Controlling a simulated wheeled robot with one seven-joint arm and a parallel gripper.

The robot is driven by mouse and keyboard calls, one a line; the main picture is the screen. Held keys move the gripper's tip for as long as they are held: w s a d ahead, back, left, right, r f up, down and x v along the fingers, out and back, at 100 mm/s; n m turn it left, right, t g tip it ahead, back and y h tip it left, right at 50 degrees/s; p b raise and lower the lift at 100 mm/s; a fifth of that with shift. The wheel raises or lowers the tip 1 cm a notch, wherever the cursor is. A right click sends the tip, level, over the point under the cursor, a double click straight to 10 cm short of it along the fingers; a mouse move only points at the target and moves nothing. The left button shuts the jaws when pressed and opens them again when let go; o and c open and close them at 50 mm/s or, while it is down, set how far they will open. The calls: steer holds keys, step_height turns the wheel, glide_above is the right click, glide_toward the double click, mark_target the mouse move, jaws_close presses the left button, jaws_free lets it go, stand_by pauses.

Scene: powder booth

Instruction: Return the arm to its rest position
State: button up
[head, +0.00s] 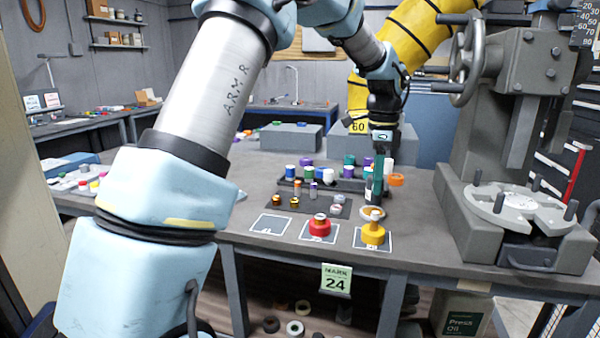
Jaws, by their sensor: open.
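My arm reaches from the left foreground over the grey workbench (255,180). My gripper (374,198) points down above the right outlined square on the bench. A yellow round piece (373,237) with a pale top stands in that square, just below the fingertips. My gripper is open; the small gap between the fingers is hard to see, and I cannot tell whether the tips touch the pale top. A red round piece (320,229) stands in the middle square. The left outlined square (271,225) is empty.
A dark rack (328,183) of coloured bobbin-like pieces and a dark mat (318,210) with small parts lie behind the squares. A large grey press (520,130) stands at right. A yellow hose (410,35) hangs behind my arm. A green tag (336,280) hangs on the front edge.

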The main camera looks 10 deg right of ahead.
steer(key=a+f+n, duration=0.3)
steer(key=a+n, duration=0.6)
steer(key=a, duration=0.9)
steer(key=s+a+f+n, duration=0.2)
steer(key=s+a+n, duration=0.3)
steer(key=a, duration=0.4)
steer(key=s+a+f+n+t, duration=0.1)
steer(key=s+a+f+n, duration=0.1)
steer(key=s+a+n, duration=0.4)
steer(key=a+n, duration=0.1)
steer(key=a, duration=0.2)
steer(key=shift+f+t, duration=0.25)
steer(key=shift+t, duration=0.05)
